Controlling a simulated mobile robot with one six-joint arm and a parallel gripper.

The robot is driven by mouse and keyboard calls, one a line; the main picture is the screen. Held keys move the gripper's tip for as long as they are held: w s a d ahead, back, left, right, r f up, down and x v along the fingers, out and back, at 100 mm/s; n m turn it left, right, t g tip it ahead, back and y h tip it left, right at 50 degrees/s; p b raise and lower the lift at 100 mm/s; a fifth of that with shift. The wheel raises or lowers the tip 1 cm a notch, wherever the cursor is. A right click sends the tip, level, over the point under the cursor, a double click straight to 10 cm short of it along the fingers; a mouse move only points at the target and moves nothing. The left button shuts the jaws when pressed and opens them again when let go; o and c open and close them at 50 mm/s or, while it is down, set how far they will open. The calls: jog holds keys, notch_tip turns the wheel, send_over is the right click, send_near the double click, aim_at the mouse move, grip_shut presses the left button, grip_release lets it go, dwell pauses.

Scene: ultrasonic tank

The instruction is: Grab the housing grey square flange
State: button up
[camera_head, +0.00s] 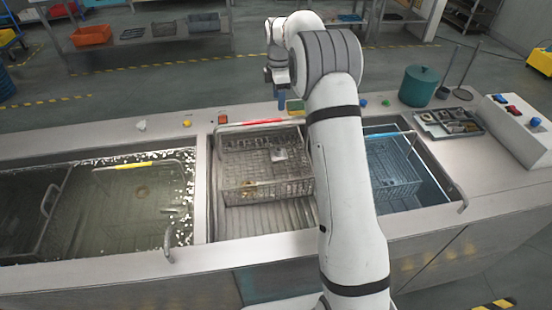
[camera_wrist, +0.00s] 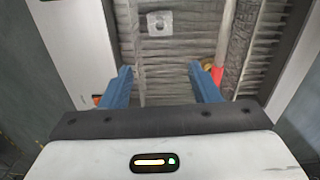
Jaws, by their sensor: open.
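The housing grey square flange (camera_wrist: 160,23) shows near the top of the wrist view as a small grey square plate with a round hole. A grey square piece, apparently the same flange (camera_head: 279,154), lies in the wire basket (camera_head: 236,181) of the middle tank in the head view. My gripper (camera_wrist: 160,72) is open and empty, its two blue fingers spread wide. The flange lies beyond the fingertips, apart from them. In the head view one blue fingertip of my gripper (camera_head: 281,101) shows above the tank's back edge; the rest is hidden.
The basket's red handle (camera_head: 250,122) runs along its back; a red part (camera_wrist: 217,75) shows by the right finger. Small brassy parts (camera_head: 249,188) lie in the basket. A left tank (camera_head: 120,205) and a blue right tank (camera_head: 392,168) flank it. A parts tray (camera_head: 449,133) stands right.

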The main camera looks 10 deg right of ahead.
jog(key=b, duration=1.4)
send_over(279, 149)
jog(key=f, duration=1.4)
jog(key=shift+a+f, duration=0.3)
jog(key=shift+f, duration=0.05)
jog(key=f, duration=0.7)
jog(key=shift+d+f+p, duration=0.25)
jog(key=shift+f+p, duration=0.05)
jog(key=shift+c, duration=0.6)
jog(key=c, duration=1)
